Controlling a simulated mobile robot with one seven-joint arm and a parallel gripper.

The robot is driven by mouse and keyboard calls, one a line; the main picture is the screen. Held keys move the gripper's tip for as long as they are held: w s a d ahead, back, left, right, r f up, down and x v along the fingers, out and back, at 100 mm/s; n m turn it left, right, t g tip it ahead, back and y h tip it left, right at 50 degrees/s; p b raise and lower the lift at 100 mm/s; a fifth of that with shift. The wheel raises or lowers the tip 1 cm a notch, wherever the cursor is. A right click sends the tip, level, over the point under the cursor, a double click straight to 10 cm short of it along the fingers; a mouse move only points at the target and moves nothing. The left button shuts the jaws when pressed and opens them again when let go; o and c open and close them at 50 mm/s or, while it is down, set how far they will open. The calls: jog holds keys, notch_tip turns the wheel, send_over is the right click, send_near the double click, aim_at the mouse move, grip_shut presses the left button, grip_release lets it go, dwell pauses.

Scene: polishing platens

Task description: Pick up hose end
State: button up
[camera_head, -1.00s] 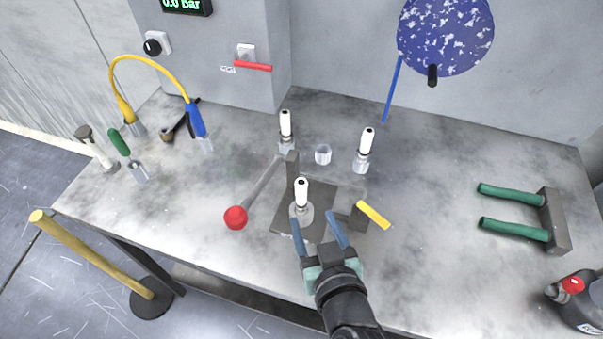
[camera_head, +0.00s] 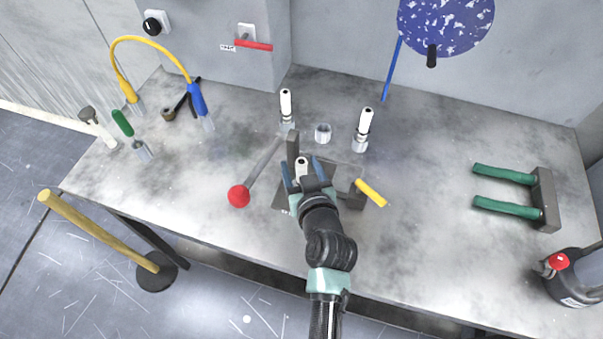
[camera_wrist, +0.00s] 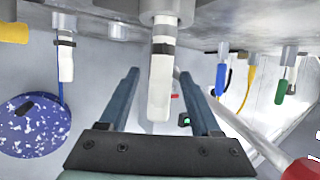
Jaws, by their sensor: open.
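A yellow hose (camera_head: 150,42) arches at the back left of the bench. It ends in a blue grip (camera_head: 197,99) at its right and a yellow sleeve at its left. The blue grip also shows upside down in the wrist view (camera_wrist: 222,76). My gripper (camera_head: 302,172) is open over the dark plate, far to the right of the blue grip. A white post with black bands (camera_wrist: 160,85) stands between its blue fingers, which look apart from it; its top shows in the head view (camera_head: 301,163). My gripper hides the post's base in the head view.
A red-ball lever (camera_head: 238,196) and a yellow handle (camera_head: 370,193) flank the plate. Two more white posts (camera_head: 286,104) (camera_head: 364,126) and a small cup (camera_head: 322,133) stand behind. Green handles (camera_head: 505,174) lie right. The bench's left-centre is clear.

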jog(key=shift+x, duration=1.1)
grip_shut()
